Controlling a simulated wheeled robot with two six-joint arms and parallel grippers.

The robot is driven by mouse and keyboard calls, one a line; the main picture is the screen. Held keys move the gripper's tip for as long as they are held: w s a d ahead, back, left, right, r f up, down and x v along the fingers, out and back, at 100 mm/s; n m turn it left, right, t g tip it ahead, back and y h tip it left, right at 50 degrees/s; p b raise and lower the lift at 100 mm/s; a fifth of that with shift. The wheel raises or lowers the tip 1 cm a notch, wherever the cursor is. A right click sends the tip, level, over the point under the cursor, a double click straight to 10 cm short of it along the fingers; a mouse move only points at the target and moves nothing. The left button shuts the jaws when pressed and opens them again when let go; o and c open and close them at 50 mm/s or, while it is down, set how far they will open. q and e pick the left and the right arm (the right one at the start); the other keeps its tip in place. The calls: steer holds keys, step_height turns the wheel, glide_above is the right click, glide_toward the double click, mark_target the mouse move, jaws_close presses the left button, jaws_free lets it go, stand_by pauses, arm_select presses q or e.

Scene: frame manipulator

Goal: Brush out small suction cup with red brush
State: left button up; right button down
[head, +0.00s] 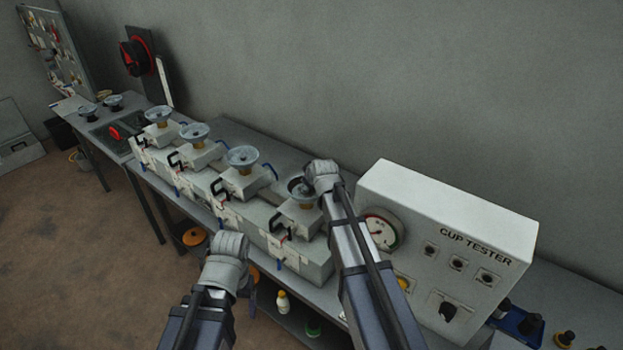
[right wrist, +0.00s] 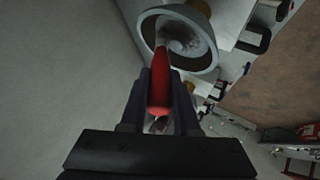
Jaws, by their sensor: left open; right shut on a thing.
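My right gripper (right wrist: 161,82) is shut on the red brush (right wrist: 160,94). The brush's pale tip reaches into the open bowl of a grey suction cup (right wrist: 203,55), which has dark dirt inside; whether it touches the surface is hard to tell. In the head view this cup (head: 296,188) is the rightmost of the row, on a white block, partly hidden by my right wrist. The brush is hidden there. My left gripper (head: 230,246) is open, low in front of the bench and apart from the cups; its fingers are mostly hidden.
More suction cups (head: 242,157) stand on white blocks with black handles to the left. A white cup tester (head: 450,225) with a gauge stands close to the right of my right arm. A shelf under the bench holds a small bottle (head: 282,302). The wall is behind.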

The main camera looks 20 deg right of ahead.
steer(key=shift+w+a, duration=0.55)
steer(key=shift+a, duration=0.15)
steer(key=shift+w+a, duration=0.1)
steer(key=shift+a, duration=0.8)
steer(key=shift+s+a, duration=0.4)
steer(key=shift+a, duration=0.4)
steer(key=shift+s+a, duration=0.55)
steer(key=shift+s, duration=0.15)
steer(key=shift+s, duration=0.1)
